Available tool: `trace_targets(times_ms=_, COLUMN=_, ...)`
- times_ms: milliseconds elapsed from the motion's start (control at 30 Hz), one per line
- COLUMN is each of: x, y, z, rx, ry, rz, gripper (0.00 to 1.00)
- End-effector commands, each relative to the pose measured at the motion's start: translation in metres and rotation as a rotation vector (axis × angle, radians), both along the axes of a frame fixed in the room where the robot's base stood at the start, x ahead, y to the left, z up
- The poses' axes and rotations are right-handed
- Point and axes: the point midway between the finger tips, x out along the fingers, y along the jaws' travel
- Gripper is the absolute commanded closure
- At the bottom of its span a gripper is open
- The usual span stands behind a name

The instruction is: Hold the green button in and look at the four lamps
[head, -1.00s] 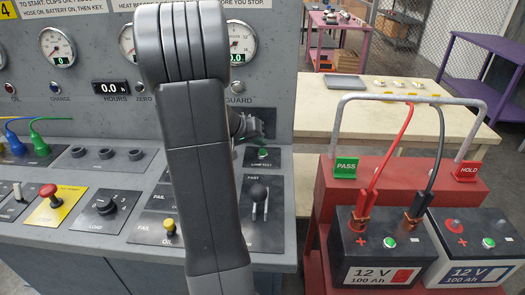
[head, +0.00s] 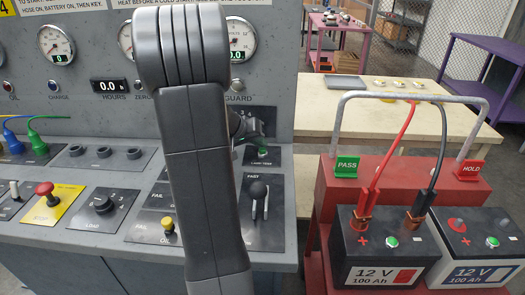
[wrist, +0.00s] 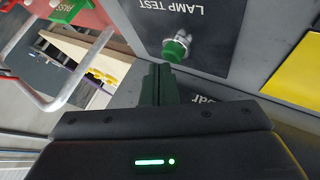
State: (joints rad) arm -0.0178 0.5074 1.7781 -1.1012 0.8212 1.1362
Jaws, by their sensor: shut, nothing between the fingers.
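The green button (head: 263,149) is on the LAMP TEST plate of the grey console. In the wrist view the green button (wrist: 175,49) stands out on a silver collar. My gripper (wrist: 158,68) is shut and empty, its tips close beside the button's lower left edge; I cannot tell if they touch. In the head view my gripper (head: 256,137) shows just above the button, partly behind my arm. My arm hides part of the panel.
A lever (head: 258,190) stands below the button. A yellow knob (head: 168,224) and a red mushroom button (head: 44,188) are on the console to the left. A red stand (head: 325,190) with a grey hoop rail and two batteries is at the right.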

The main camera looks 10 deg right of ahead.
Motion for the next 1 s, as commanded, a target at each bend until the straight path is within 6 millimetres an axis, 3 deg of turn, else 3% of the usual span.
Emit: trace_targets(times_ms=1000, x=0.0, y=0.0001, z=-0.0069, rx=0.0, ry=0.0, rz=0.0, gripper=1.0)
